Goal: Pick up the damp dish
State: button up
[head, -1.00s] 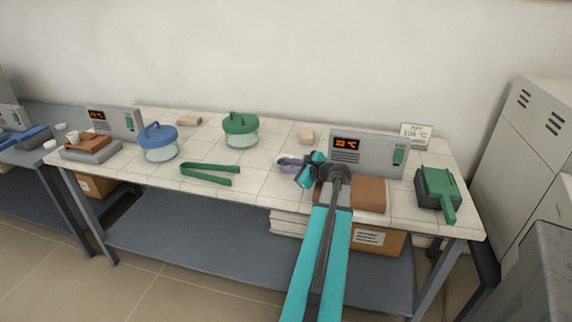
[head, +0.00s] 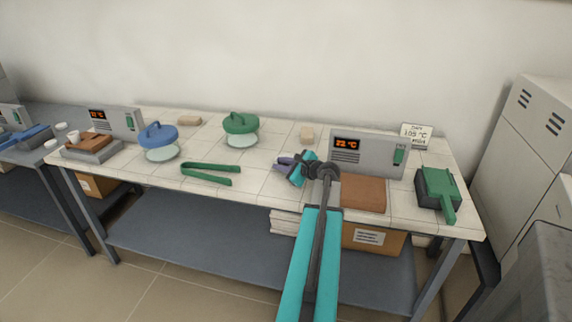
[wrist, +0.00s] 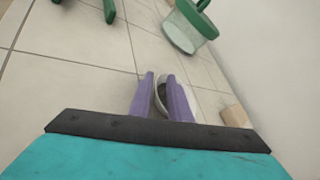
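A small pale dish (wrist: 158,92) with a dark inside shows in the wrist view, between the two purple fingers of my gripper (wrist: 160,76). Part of its rim shows in the gap; the right finger hides much of the rest. The fingers are apart, but I cannot tell if both touch the dish. In the head view my gripper (head: 284,163) is low over the tiled bench (head: 262,180), left of the furnace with the brown block, and hides the dish. Whether the dish is damp cannot be seen.
Green tongs (head: 211,173) and a green-lidded glass vessel (head: 241,128) stand to the left, a blue-lidded one (head: 158,140) farther left. A furnace panel (head: 370,152) and brown block (head: 363,194) are close on the right. A beige block (head: 307,135) lies behind.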

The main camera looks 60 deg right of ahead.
grip_shut()
jog(key=shift+r, duration=0.2)
notch_tip(320, 180, up, 10)
jog(key=shift+f, duration=0.15)
dwell(0.5)
dwell(0.5)
